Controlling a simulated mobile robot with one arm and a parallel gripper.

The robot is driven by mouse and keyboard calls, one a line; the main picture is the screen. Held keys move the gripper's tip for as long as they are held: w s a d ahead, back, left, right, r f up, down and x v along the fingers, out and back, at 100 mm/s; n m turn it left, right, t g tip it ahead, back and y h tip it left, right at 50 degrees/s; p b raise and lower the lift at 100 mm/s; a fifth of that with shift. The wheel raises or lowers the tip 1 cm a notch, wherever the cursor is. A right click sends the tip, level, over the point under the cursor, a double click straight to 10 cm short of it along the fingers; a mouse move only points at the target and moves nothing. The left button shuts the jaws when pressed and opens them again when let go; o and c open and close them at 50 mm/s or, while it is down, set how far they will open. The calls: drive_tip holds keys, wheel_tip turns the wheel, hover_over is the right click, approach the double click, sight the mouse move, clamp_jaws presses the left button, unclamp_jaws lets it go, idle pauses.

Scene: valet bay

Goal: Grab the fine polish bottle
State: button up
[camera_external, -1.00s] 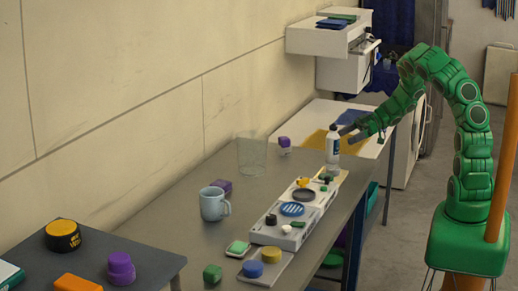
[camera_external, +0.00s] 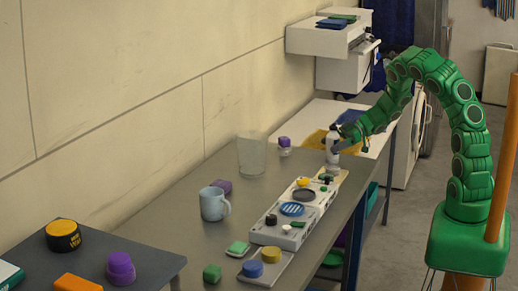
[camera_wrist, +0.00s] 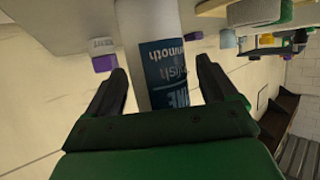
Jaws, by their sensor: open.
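The fine polish bottle (camera_external: 332,157) is white with a dark label and stands upright at the far right end of the grey table. In the wrist view the bottle (camera_wrist: 166,60) lies between the two fingers, its blue label partly readable. My gripper (camera_external: 336,143) is at the bottle's upper part in the external view. In the wrist view my gripper (camera_wrist: 165,88) is open, with one dark finger on each side of the bottle and a visible gap at each side. Part of the bottle is hidden by the fingers in the external view.
A white tray with small parts (camera_external: 296,212) lies close in front of the bottle. A clear glass (camera_external: 251,156), a purple-capped jar (camera_external: 285,146) and a blue-grey mug (camera_external: 213,204) stand to the left.

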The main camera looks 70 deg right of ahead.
drive_tip(key=c, duration=1.3)
